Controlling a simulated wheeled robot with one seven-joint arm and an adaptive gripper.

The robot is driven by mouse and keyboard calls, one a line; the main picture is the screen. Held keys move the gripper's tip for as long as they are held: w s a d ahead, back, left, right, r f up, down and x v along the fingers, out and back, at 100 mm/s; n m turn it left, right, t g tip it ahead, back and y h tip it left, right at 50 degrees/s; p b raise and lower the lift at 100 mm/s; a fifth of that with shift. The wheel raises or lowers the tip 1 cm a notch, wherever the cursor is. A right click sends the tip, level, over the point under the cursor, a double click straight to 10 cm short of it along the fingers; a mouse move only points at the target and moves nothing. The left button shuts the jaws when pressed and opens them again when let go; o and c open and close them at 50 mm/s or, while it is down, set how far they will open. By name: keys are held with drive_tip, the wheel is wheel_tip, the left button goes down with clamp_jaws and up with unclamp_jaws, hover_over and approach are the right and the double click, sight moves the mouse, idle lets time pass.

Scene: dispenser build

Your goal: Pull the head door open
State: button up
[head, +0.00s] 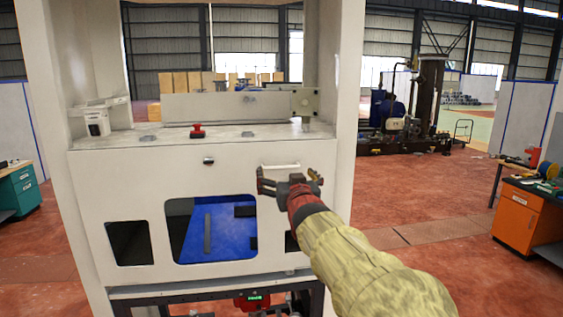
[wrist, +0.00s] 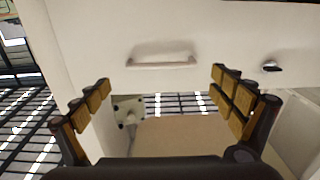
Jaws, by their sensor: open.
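The head door appears to be the white front panel (head: 130,180) of the tall white machine in the head view. A pale bar handle (head: 281,166) is on its upper right part. The panel looks closed. In the wrist view the handle (wrist: 163,64) lies ahead, between and beyond my fingertips. My gripper (head: 289,177) is open and empty, just in front of and slightly below the handle. In the wrist view its fingers (wrist: 160,82) are spread wide on both sides of the handle. I see no contact with it.
A small dark latch (head: 208,161) is left of the handle on the panel. A red knob (head: 197,131) stands on the ledge above. Cut-out windows show a blue interior (head: 222,230). An orange cabinet (head: 530,215) stands right and a green one (head: 20,190) left. Red floor between is clear.

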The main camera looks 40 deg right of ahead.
sight(282, 167)
drive_tip(key=p+x, duration=0.1)
drive_tip(key=x, duration=0.5)
drive_tip(key=shift+w+d+f, duration=0.15)
drive_tip(key=shift+w, duration=0.15)
drive_tip(key=shift+c, duration=0.6)
drive_tip(key=c, duration=1.1)
drive_tip(key=shift+s, duration=0.1)
drive_tip(key=shift+c, duration=0.7)
